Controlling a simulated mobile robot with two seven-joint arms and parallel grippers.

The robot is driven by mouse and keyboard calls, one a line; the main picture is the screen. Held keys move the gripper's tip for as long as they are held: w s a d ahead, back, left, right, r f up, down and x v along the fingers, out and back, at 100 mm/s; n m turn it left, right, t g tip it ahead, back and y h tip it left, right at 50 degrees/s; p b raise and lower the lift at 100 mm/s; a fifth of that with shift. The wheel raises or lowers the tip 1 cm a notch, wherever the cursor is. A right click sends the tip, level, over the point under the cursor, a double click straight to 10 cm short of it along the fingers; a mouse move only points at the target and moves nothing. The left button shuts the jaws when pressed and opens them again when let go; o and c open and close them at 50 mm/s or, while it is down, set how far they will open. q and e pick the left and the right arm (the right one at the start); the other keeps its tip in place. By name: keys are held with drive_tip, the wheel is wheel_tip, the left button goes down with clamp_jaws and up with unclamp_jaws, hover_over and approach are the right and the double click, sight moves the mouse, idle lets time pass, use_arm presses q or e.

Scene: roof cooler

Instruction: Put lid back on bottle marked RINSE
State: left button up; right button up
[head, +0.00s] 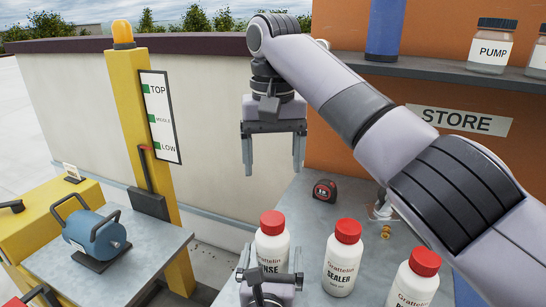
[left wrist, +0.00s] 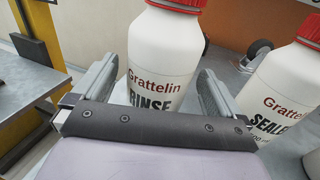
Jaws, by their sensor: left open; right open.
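The white RINSE bottle (head: 270,248) stands at the front left of the grey bench with a red lid (head: 272,222) on top. It fills the middle of the left wrist view (left wrist: 160,65). My left gripper (head: 270,262) is open, low at this bottle, with one finger on each side of it in the left wrist view (left wrist: 165,85). I cannot tell whether the fingers touch it. My right gripper (head: 273,172) is open and empty, pointing down above and behind the RINSE bottle. The bottle's lower part is hidden by my left gripper.
The SEALER bottle (head: 341,262) and another red-lidded bottle (head: 411,283) stand to the right. A tape measure (head: 325,190) lies behind them, near small brass parts (head: 385,232). A yellow post (head: 128,100) and a blue motor-like unit (head: 90,233) are at left.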

sight(271, 264)
use_arm(q)
drive_tip(key=shift+s+a, duration=0.15)
drive_tip(key=shift+s, duration=1.35)
drive_tip(key=shift+s+a, duration=0.1)
drive_tip(key=shift+s, duration=1.35)
